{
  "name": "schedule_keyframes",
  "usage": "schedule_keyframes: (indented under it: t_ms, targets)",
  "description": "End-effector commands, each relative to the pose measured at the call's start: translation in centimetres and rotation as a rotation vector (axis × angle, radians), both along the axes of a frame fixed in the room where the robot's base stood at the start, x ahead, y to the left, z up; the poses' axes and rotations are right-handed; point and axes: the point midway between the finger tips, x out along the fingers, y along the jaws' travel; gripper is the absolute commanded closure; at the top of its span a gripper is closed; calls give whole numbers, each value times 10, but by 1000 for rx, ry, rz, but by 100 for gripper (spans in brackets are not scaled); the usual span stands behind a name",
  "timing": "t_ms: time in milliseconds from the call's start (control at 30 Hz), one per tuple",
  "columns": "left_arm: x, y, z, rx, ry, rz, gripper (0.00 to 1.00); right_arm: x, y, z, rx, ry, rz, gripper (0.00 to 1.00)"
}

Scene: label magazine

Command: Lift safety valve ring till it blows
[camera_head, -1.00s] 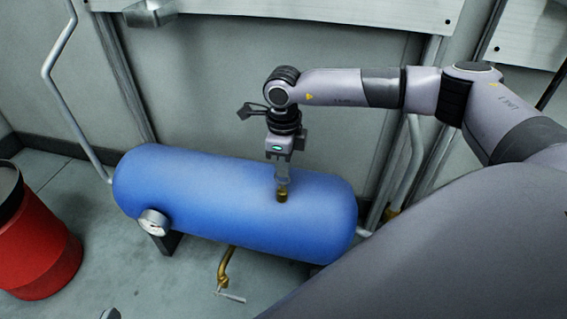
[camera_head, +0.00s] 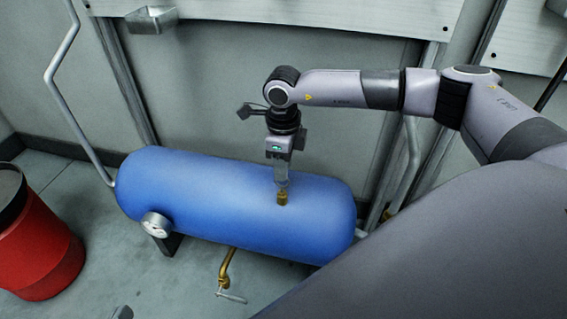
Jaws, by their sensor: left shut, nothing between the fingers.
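The brass safety valve (camera_head: 283,199) stands upright on top of the blue tank (camera_head: 200,195), right of its middle. My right gripper (camera_head: 282,182) points down directly over the valve, its fingertips at the valve's top. The fingers look close together, but whether they are shut on the ring cannot be made out. The ring itself is too small or hidden by the fingers. A small grey piece at the bottom edge, left of the middle, looks like the tip of my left gripper (camera_head: 122,312); it is shut, empty and well away from the valve.
A round gauge (camera_head: 156,224) sits on the tank's front left. A brass drain cock (camera_head: 226,270) hangs below the tank. A red drum (camera_head: 38,250) stands at the left. Pipes (camera_head: 62,80) run up the wall behind. Floor in front of the tank is clear.

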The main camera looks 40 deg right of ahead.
Motion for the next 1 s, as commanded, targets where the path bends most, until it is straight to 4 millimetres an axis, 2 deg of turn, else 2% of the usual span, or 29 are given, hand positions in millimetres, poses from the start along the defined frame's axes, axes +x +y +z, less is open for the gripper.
schedule_keyframes:
  t_ms: [267,500,700,1000]
  targets:
    - [0,0,3,1,-1,0,100,0,0,5,-1,1,0,69]
    - [1,2,12,23,5,5,100,0,0,43,0,0,0,69]
    - [-1,12,5,76,17,28,100,0,0,67,0,-1,0,69]
    - [-5,15,0,89,25,34,100,0,0,71,-1,1,0,69]
